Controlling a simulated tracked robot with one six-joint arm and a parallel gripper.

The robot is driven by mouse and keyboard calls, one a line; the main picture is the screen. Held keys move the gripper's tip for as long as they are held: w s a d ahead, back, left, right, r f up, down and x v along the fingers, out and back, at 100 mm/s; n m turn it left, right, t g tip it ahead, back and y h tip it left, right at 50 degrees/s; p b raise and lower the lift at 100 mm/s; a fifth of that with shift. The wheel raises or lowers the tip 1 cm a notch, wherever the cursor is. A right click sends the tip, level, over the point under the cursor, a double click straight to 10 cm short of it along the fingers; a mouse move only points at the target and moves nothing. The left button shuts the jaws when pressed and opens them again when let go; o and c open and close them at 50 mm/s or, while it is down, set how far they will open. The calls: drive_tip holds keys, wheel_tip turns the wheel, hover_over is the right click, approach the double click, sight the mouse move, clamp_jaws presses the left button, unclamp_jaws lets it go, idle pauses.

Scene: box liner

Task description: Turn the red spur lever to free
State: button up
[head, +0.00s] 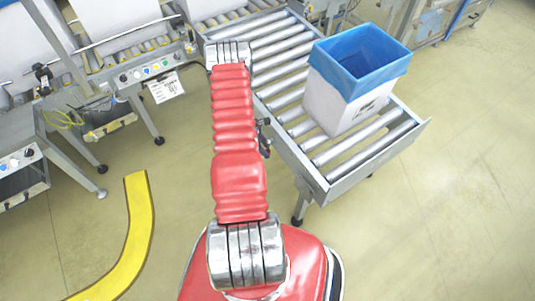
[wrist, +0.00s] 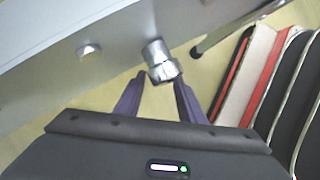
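My gripper (wrist: 159,79) is in the wrist view with its two dark purple fingers apart. A silver metal cylinder with a wider collar (wrist: 161,62) sticks out from the grey conveyor side rail (wrist: 110,50). The collar lies at the gap between the fingertips; I cannot tell whether they touch it. No red lever handle is clearly seen in either view. In the head view a small dark part (head: 263,136) shows at the roller conveyor's side, partly behind my red arm.
A white box with a blue liner (head: 352,82) stands on the roller conveyor (head: 378,150). Machines with control buttons (head: 150,70) stand at the left. A yellow floor strip (head: 130,235) curves at the lower left. The floor at the right is clear.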

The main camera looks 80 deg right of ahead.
drive_tip(key=shift+x, duration=1.8)
clamp_jaws()
drive_tip(key=shift+a, duration=0.3)
drive_tip(key=shift+d, duration=0.1)
